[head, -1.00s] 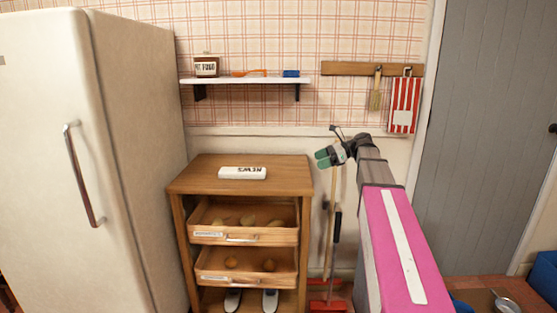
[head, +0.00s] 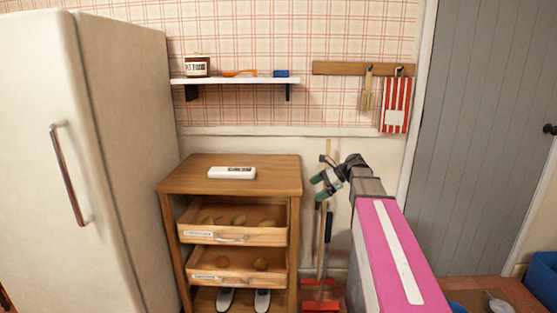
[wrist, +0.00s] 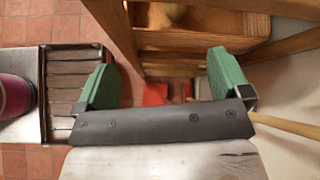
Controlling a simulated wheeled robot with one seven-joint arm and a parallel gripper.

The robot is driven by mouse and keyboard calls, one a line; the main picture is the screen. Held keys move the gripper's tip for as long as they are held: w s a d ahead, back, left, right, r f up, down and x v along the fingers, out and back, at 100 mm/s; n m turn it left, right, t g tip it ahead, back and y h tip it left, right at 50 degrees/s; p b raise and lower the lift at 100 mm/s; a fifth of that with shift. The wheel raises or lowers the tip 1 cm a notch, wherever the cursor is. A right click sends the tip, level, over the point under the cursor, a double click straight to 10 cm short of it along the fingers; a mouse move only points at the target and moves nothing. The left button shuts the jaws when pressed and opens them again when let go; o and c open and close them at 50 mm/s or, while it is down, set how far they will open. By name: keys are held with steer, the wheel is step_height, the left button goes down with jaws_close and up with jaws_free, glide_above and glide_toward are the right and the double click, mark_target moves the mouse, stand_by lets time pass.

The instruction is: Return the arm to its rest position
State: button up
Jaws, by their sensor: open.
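My gripper (head: 323,184) is at the end of my raised pink and grey arm, just right of the wooden cabinet (head: 232,170) in the head view. Its two green fingers are apart, and the wrist view shows them (wrist: 165,80) with nothing held between them. Below and beyond the fingers in the wrist view are the cabinet's side and the tiled floor.
A white box (head: 232,173) lies on the cabinet. Two drawers (head: 230,236) stand open with roundish items inside. Shoes (head: 243,299) sit beneath. A broom (head: 323,240) leans on the wall near my gripper. A fridge (head: 120,150) stands left, and a grey door (head: 475,140) right.

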steer(key=s+d+f+n+h, duration=0.1)
steer(key=s+f+n+h, duration=0.4)
steer(key=f, duration=0.7)
steer(key=s+d+f+n+h, duration=0.2)
steer(key=s+f+n+h, duration=0.3)
steer(key=s+f+n, duration=0.5)
steer(key=s+f, duration=0.3)
steer(key=s, duration=0.1)
steer(key=shift+f+g, duration=0.15)
steer(key=shift+g, duration=0.25)
